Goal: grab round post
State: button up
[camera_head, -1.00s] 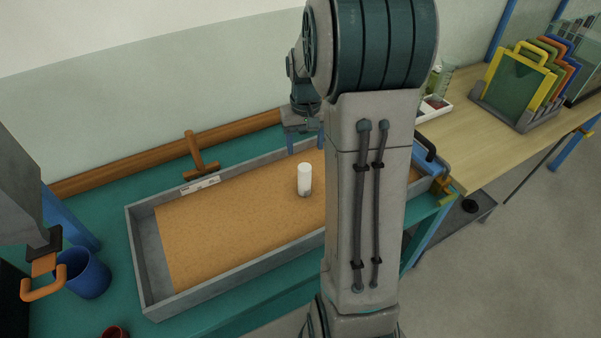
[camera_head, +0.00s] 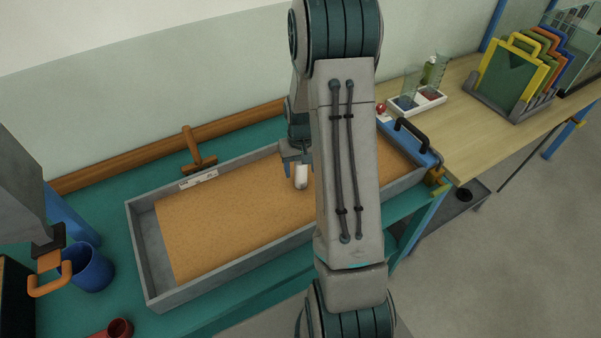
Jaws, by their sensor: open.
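The round post (camera_head: 301,177), a short white cylinder, stands upright in the orange sand of a long grey tray (camera_head: 145,240). My gripper (camera_head: 297,167) is open and hangs pointing down over the tray, right at the post's top in the picture. One finger shows just left of the post. My arm hides part of the gripper, so I cannot tell whether the post is between the fingers or touched by them.
A wooden T-shaped tool (camera_head: 195,152) leans at the tray's back edge. A blue bucket (camera_head: 90,270) and a dark red cup (camera_head: 119,328) are at left. A blue gate with a black handle (camera_head: 411,133) closes the tray's right end.

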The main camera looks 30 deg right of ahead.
jog(key=shift+f, duration=1)
jog(key=c, duration=1.2)
jog(key=shift+r, duration=0.1)
